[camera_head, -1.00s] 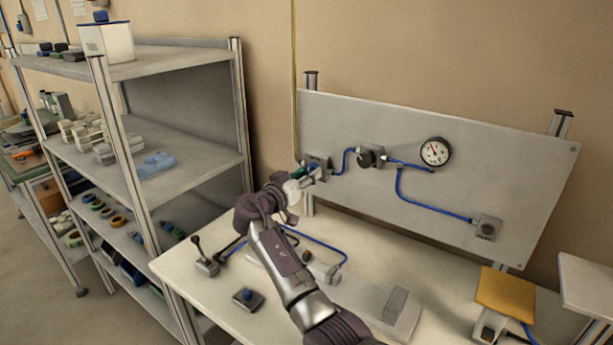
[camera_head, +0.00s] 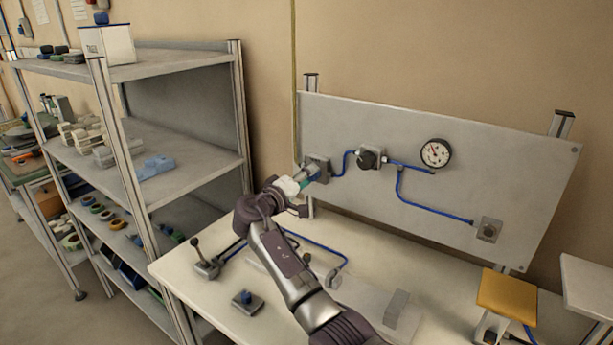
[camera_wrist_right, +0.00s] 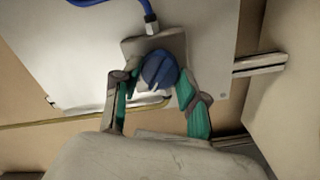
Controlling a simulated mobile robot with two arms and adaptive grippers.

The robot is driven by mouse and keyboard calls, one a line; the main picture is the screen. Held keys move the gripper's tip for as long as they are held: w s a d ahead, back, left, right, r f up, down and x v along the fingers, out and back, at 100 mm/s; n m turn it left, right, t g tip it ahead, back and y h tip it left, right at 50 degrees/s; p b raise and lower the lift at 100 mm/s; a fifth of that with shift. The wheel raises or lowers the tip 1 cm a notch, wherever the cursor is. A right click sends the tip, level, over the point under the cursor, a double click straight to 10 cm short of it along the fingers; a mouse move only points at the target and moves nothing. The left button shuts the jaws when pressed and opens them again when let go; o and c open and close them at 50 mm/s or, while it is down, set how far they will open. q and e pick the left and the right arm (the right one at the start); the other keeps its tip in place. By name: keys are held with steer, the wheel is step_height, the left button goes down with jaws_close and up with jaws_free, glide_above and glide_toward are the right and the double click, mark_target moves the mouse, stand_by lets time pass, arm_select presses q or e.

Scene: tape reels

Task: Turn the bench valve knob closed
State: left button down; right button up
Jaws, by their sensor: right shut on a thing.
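The valve knob is a round blue knob (camera_wrist_right: 159,70) on a grey square valve body (camera_wrist_right: 136,47) in the right wrist view. In the head view the valve body (camera_head: 321,166) sits at the left end of the grey panel, and the knob is hidden by my gripper. My right gripper (camera_wrist_right: 157,82) has one green-padded finger on either side of the knob and is shut on it. It also shows at the panel in the head view (camera_head: 308,175). My left gripper is not in view.
The upright panel (camera_head: 500,180) carries blue tubing, a dark knob (camera_head: 367,160), a dial gauge (camera_head: 436,153) and a small box (camera_head: 488,230). The bench (camera_head: 200,290) below holds a lever (camera_head: 204,260) and a blue button (camera_head: 246,298). A shelf rack (camera_head: 200,170) stands left.

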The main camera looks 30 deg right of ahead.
steer(key=shift+n+p, duration=1.9)
steer(key=shift+n, duration=2)
steer(key=o, duration=1.1)
steer(key=shift+o, duration=0.2)
steer(key=shift+a, duration=0.1)
steer(key=v, duration=1.2)
